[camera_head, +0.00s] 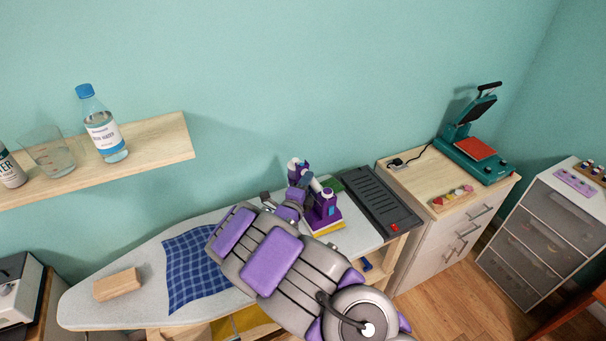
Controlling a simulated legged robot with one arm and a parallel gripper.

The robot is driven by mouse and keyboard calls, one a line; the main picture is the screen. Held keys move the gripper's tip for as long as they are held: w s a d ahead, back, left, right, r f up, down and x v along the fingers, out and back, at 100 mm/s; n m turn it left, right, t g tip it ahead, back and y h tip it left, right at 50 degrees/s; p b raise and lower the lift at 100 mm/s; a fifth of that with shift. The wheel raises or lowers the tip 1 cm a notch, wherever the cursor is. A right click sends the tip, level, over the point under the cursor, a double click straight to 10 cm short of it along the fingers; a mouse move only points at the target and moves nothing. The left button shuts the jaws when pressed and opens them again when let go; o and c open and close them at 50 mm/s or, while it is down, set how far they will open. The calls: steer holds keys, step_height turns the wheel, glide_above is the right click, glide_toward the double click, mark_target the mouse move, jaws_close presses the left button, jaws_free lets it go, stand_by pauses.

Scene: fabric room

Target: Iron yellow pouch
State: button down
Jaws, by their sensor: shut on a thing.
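A purple iron (323,212) stands near the right end of the grey ironing board (205,221). My gripper (306,183) is at the iron's upper part and shut on it; my arm hides part of the grip. A flat yellow patch (329,231) shows along the iron's lower front edge, and it looks like the yellow pouch beneath the iron. Most of it is hidden, so I cannot tell its full shape or whether the iron presses on it. A blue checked cloth (190,262) lies left of my arm on the board.
A tan block (118,284) lies at the board's left end. A dark iron rest (374,202) with a red button adjoins the right end. A wooden shelf (160,146) with a water bottle (104,133) hangs at left. A cabinet (448,245) bears a teal heat press (474,150).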

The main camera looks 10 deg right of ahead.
mark_target(313, 195)
steer(key=d+f, duration=0.1)
steer(key=d+f+g+h, duration=0.1)
steer(key=d, duration=0.1)
steer(key=shift+m, duration=0.4)
steer(key=shift+a+f+b, duration=0.3)
steer(key=shift+f+b, duration=0.2)
steer(key=shift+f, duration=0.15)
steer(key=shift+a+f+b, duration=0.25)
steer(key=shift+f+b, duration=0.2)
steer(key=shift+f, duration=0.15)
steer(key=shift+d+f+b, duration=0.1)
steer(key=shift+f+b, duration=0.3)
steer(key=shift+f, duration=0.1)
steer(key=shift+d+f, duration=0.1)
steer(key=shift+d, duration=0.25)
steer(key=shift+a, duration=0.1)
